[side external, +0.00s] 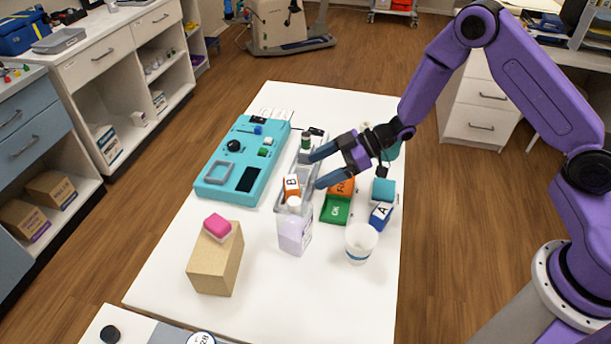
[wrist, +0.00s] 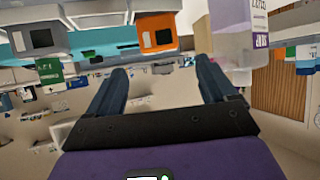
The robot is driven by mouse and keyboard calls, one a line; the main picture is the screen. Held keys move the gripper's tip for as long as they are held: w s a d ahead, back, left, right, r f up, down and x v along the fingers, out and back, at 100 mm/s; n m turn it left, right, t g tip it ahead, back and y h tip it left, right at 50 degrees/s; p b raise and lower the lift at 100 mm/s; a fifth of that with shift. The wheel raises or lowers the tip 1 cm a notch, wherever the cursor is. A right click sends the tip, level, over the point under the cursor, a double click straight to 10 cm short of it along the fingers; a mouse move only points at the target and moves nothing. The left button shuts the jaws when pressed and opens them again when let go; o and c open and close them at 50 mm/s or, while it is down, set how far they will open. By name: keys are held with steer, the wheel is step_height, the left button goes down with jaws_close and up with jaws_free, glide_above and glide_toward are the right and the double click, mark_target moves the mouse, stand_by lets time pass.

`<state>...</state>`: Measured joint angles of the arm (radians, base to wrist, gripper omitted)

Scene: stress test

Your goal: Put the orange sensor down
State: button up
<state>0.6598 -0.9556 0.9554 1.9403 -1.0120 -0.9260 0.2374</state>
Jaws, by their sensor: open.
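The orange sensor (side external: 292,181), a small block with a white face marked "B", stands at the near end of a clear grey tray (side external: 279,199). In the wrist view, an orange block with a dark square, apparently the same sensor (wrist: 158,20), is at the top, beyond my fingertips. My gripper (side external: 318,169) is open and empty, to the right of the orange sensor and apart from it. The open fingers also show in the wrist view (wrist: 161,67), with nothing between them. The sensor's underside contact with the tray cannot be made out.
A teal panel (side external: 218,164) lies left of the tray. Right are orange and green boxes (side external: 336,209), a blue "A" block (side external: 381,215) and a white cup (side external: 361,244).

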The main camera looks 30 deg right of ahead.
steer(key=v, duration=0.6)
steer(key=s+r+m+t+h, duration=0.1)
steer(key=s+r+h, duration=0.6)
steer(key=s+r, duration=0.15)
steer(key=s+d+r+g+h, duration=0.2)
steer(key=s+d, duration=0.2)
steer(key=s, duration=0.7)
steer(key=s+d+r+g+h, duration=0.2)
steer(key=s+d+g, duration=0.1)
steer(key=s, duration=0.9)
steer(key=shift+s+d, duration=0.2)
steer(key=shift+d, duration=0.15)
